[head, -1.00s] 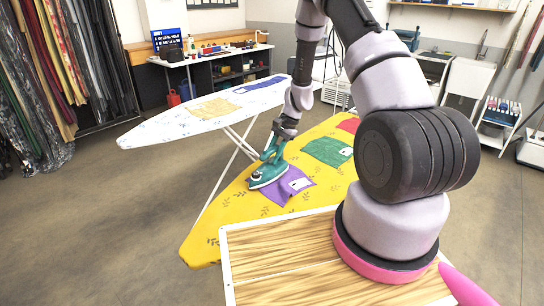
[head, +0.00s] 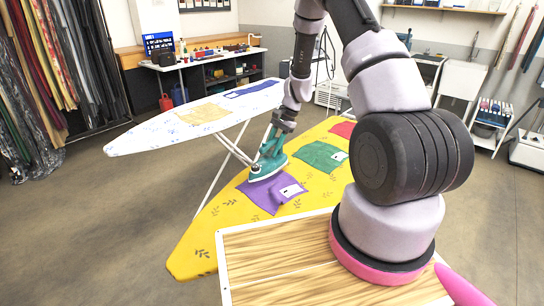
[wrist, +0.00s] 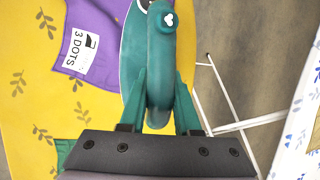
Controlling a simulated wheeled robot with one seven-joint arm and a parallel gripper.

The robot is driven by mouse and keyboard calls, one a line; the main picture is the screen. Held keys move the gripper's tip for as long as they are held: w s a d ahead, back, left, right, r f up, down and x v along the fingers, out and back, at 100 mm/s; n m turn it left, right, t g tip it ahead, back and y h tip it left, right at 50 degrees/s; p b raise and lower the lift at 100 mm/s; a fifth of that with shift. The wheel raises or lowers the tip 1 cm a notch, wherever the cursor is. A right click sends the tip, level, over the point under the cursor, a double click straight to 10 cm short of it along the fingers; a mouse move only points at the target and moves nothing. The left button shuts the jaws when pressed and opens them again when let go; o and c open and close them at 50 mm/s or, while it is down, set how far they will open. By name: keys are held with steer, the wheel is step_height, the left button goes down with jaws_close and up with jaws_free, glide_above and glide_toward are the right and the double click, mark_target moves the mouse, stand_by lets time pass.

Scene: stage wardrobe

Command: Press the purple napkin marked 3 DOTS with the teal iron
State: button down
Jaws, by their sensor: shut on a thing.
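The teal iron (head: 268,165) is in my gripper (head: 272,145), over the far left part of the purple napkin (head: 262,196) in the head view. The napkin lies on the yellow ironing board (head: 205,240). In the wrist view the iron (wrist: 158,60) is between my gripper's fingers (wrist: 158,105). The purple napkin (wrist: 92,25) shows left of it there, with a white label reading 3 DOTS. The iron hides part of the napkin. I cannot tell whether its sole touches the cloth.
A green napkin (head: 320,156) and a red napkin (head: 343,129) lie farther along the yellow board. A white patterned board (head: 140,140) stands behind, bearing a tan napkin (head: 203,113) and a blue napkin (head: 251,89). Fabric racks (head: 40,80) stand at the far left.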

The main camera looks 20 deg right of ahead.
steer(key=shift+r, duration=3.55)
